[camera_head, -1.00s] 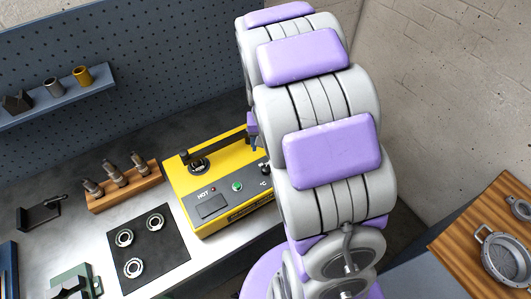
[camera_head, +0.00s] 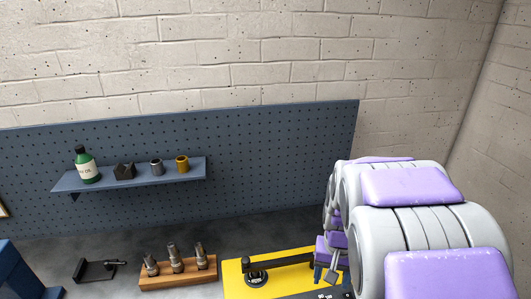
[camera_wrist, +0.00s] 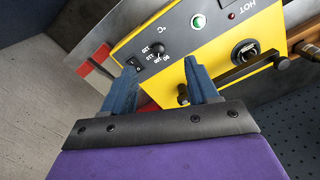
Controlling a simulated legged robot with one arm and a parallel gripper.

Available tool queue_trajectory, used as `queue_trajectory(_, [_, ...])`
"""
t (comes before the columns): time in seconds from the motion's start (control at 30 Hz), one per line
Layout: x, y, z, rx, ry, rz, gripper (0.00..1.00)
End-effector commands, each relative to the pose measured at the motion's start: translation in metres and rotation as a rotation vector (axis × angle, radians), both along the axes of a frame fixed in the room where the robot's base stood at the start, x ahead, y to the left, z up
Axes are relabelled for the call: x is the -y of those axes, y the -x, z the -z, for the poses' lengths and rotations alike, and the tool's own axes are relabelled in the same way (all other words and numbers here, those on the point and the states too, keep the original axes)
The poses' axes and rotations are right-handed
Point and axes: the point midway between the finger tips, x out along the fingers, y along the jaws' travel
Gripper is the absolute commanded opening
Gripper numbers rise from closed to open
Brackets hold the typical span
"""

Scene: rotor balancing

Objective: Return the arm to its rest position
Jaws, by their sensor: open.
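My arm (camera_head: 430,227), white-grey with purple pads, fills the right side of the head view. My gripper (camera_head: 325,275) shows small beside it, over the right part of the yellow heater box (camera_head: 240,285). In the wrist view my gripper (camera_wrist: 163,78) has its two blue fingers apart with nothing between them. The heater's yellow panel, with a green button (camera_wrist: 198,20), a temperature dial (camera_wrist: 156,58) and a black switch (camera_wrist: 136,66), lies beyond the fingertips. I cannot tell whether the fingers touch it.
A wooden block with several metal holders (camera_head: 180,280) stands left of the heater. A black stand (camera_head: 95,270) and a blue object (camera_head: 22,275) are further left. A shelf (camera_head: 130,174) on the pegboard (camera_head: 270,160) carries a green bottle (camera_head: 87,165) and small parts. The wall above is clear.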

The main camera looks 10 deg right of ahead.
Motion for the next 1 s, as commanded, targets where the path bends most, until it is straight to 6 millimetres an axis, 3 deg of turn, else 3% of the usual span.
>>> queue_trajectory(0.3, [-0.061,0.106,-0.012,-0.061,-0.024,-0.195,0.59])
queue_trajectory(0.5, [-0.081,0.17,-0.008,-0.1,-0.03,-0.316,0.59])
queue_trajectory(0.6, [-0.086,0.193,-0.005,-0.114,-0.03,-0.359,0.59])
queue_trajectory(0.77, [-0.088,0.21,-0.002,-0.126,-0.028,-0.396,0.59])
queue_trajectory(1.0, [-0.089,0.212,-0.003,-0.129,-0.028,-0.4,0.59])
